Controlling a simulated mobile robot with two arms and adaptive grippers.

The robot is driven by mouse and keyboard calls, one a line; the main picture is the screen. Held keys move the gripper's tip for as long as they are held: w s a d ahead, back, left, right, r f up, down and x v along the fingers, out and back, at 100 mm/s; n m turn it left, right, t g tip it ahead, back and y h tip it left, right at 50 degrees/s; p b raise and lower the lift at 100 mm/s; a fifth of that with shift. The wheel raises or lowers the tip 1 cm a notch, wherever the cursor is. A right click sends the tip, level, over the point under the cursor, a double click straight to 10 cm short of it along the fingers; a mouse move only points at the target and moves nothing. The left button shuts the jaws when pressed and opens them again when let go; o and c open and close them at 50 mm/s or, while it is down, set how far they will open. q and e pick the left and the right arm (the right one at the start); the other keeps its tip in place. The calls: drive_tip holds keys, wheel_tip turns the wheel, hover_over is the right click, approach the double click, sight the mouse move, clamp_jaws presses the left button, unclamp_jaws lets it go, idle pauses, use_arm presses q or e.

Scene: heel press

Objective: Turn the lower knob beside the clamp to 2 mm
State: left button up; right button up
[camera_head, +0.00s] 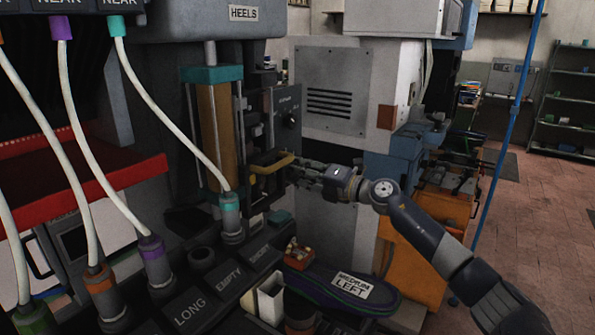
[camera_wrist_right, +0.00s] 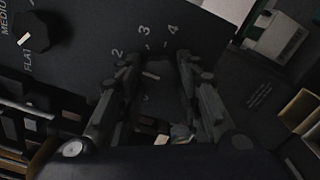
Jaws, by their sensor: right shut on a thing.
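The lower knob (camera_wrist_right: 155,82) is dark with a short pale mark and sits between the fingers of my right gripper (camera_wrist_right: 158,68) in the right wrist view. The gripper is shut on it. The figures 2, 3 and 4 show on the dark panel around the fingertips; I cannot tell which figure the mark points at. In the head view my right gripper (camera_head: 294,172) reaches in from the right, beside the yellow clamp (camera_head: 272,162), and the lower knob is hidden there. My left gripper is not in view.
The upper knob (camera_wrist_right: 34,34), near the words MEDIUM and FLAT, also shows on the panel in the head view (camera_head: 292,120). A MEDIUM LEFT sole (camera_head: 325,278) lies below my arm.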

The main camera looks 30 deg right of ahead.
drive_tip(key=shift+d, duration=0.1)
drive_tip(key=o, duration=1)
drive_tip(key=shift+o, duration=0.2)
drive_tip(key=v, duration=1.2)
